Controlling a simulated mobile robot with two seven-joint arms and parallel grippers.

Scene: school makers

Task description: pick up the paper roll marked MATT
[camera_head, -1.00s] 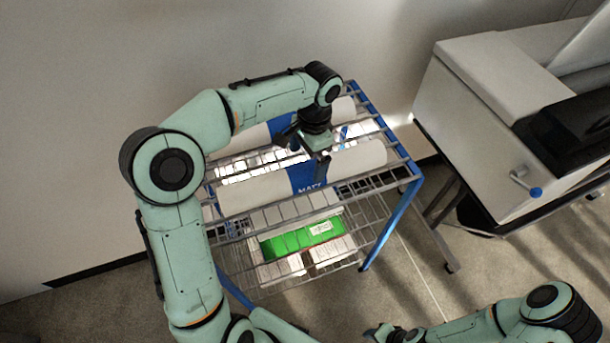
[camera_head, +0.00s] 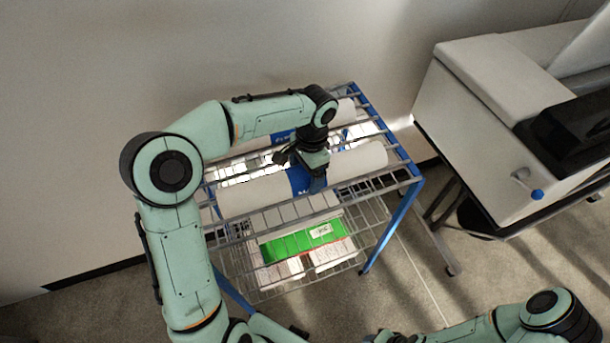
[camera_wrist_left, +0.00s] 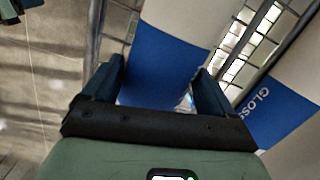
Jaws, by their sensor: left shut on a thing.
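The MATT paper roll (camera_head: 358,160) is white with a blue band and lies across the near side of the rack's wire top. My left gripper (camera_head: 314,180) is over the band from above and now covers most of the lettering. In the left wrist view its two fingers (camera_wrist_left: 158,78) are on either side of the blue band of the roll (camera_wrist_left: 185,22), shut on it. I cannot see a clear gap between the roll and the rack. My right gripper (camera_head: 388,337) is at the bottom edge, partly cut off; its jaws cannot be made out.
A second roll (camera_head: 345,108), with a blue band reading GLOSS in the left wrist view (camera_wrist_left: 272,112), lies behind, parallel. The blue-framed wire rack (camera_head: 404,212) holds a green box (camera_head: 296,243) and other boxes below. A large grey machine (camera_head: 480,130) stands right.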

